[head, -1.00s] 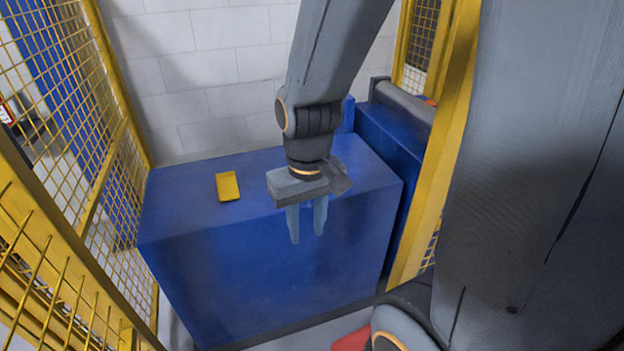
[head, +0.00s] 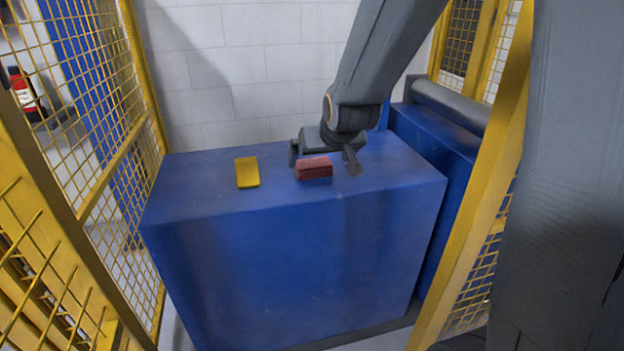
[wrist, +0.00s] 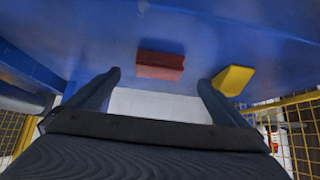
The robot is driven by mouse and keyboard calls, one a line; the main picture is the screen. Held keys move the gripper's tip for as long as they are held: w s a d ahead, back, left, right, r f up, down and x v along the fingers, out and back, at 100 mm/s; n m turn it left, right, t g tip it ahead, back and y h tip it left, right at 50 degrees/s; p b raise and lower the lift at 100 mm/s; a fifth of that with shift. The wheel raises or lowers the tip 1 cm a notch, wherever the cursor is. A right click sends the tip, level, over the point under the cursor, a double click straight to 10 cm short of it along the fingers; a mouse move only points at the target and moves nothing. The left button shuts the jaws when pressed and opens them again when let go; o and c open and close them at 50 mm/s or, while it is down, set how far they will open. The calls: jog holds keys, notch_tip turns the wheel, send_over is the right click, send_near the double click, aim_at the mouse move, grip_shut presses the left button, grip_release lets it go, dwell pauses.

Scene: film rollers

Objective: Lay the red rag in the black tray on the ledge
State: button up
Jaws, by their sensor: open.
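A dark red, folded, block-shaped thing, which looks like the red rag (head: 314,169), lies on top of the blue cabinet-like block. My gripper (head: 323,166) is open above or just behind it, with one finger to each side in the head view. In the wrist view the red rag (wrist: 160,66) shows just beyond the spread, empty fingers (wrist: 159,80). Whether the fingers are level with it, I cannot tell. No black tray shows in either view.
A yellow flat piece (head: 247,172) lies left of the red rag on the blue block (head: 290,270). A white block wall (head: 240,75) stands behind. Yellow mesh fencing (head: 105,130) and a yellow post (head: 475,210) flank the opening. A dark roller (head: 450,105) sits at right.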

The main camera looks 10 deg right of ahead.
aim_at(314, 163)
jog(key=shift+w+f, duration=0.3)
jog(key=shift+w, duration=0.4)
jog(key=shift+x, duration=3.45)
jog(key=shift+w+r, duration=0.15)
jog(key=c, duration=1.2)
